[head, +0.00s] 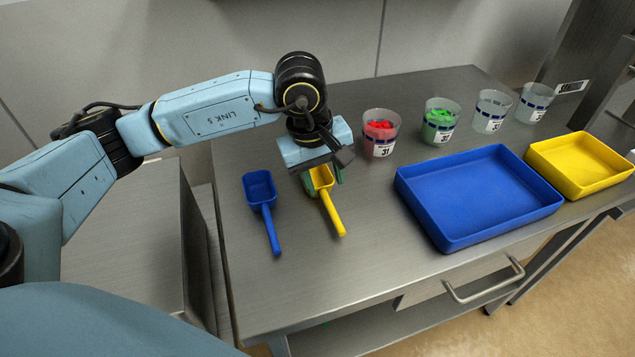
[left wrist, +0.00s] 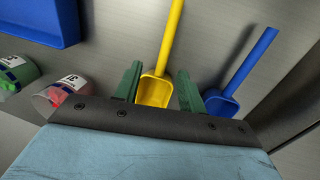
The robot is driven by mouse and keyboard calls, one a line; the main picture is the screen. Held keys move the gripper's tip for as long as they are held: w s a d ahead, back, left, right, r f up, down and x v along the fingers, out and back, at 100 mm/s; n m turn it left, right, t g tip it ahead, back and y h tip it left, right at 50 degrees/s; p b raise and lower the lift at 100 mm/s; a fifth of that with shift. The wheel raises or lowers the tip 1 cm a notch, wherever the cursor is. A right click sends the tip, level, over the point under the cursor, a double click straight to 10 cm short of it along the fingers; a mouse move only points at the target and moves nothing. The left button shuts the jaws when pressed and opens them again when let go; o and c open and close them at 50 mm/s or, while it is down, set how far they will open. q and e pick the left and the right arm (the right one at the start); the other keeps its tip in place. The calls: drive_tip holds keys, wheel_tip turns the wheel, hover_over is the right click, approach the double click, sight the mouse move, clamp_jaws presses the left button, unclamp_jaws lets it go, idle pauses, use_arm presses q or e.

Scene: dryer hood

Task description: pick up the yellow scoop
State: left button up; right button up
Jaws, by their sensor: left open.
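The yellow scoop (head: 331,208) lies on the steel table with its handle toward the front edge. My left gripper (head: 323,182) is directly above the scoop's bowl, pointing down and open. In the left wrist view, the yellow scoop (left wrist: 156,88) shows between the two green fingers of the gripper (left wrist: 157,90), one on each side of the bowl. Whether the fingers touch it cannot be told. Part of the bowl is hidden by the gripper in the head view. My right gripper is in neither view.
A blue scoop (head: 261,195) lies just left of the yellow one. To the right stand a cup of red pieces (head: 380,143), a cup of green pieces (head: 439,130) and two clear cups (head: 491,115). A blue tray (head: 480,234) and a yellow tray (head: 590,190) are farther right.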

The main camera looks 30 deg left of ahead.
sight(325, 197)
use_arm(q)
drive_tip(key=shift+w+a+f, duration=0.1)
drive_tip(key=shift+w+f, duration=0.15)
drive_tip(key=shift+f, duration=1.15)
drive_tip(key=shift+w+f, duration=0.2)
drive_tip(key=shift+f, duration=1.15)
clamp_jaws()
